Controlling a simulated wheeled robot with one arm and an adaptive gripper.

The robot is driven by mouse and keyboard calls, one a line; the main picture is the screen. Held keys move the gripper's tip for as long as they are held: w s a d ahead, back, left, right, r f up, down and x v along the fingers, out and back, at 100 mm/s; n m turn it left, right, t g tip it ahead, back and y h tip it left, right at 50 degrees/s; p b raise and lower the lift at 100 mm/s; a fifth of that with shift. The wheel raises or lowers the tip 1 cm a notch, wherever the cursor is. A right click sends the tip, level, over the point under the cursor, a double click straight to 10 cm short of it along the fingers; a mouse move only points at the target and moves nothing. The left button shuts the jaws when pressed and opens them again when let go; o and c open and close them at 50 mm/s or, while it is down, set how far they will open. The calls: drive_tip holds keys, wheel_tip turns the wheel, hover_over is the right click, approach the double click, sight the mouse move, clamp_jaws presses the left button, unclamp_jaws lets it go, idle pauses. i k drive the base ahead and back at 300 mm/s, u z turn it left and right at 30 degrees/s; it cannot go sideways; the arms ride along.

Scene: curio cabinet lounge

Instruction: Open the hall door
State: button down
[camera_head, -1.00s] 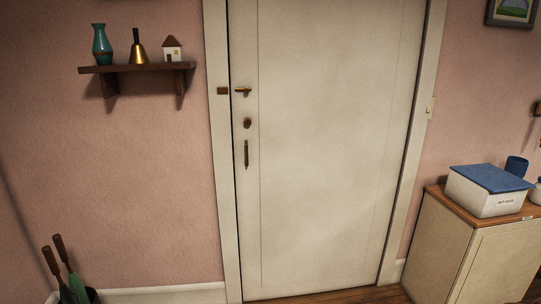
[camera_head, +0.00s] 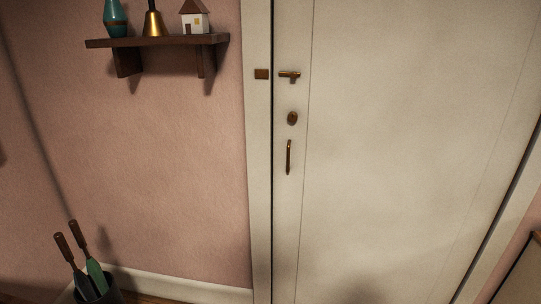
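The hall door (camera_head: 400,150) is a cream panel that fills the right half of the head view. It looks shut in its frame (camera_head: 258,170). Near its left edge are a brass bolt (camera_head: 289,75), a round knob or lock plate (camera_head: 292,118) below it, and a slim vertical brass pull handle (camera_head: 289,157) lowest. A small brown plate (camera_head: 261,74) sits on the frame beside the bolt, and a gap shows between the two. My gripper is not in view.
A dark wooden shelf (camera_head: 160,42) on the pink wall holds a teal vase (camera_head: 115,18), a brass bell (camera_head: 153,24) and a small house (camera_head: 194,18). An umbrella stand (camera_head: 100,291) is at the lower left. A cabinet corner (camera_head: 522,275) shows at the lower right.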

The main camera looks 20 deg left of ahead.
sight(417, 121)
drive_tip(key=u, duration=0.9)
drive_tip(key=i, duration=0.8)
drive_tip(key=u, duration=0.95)
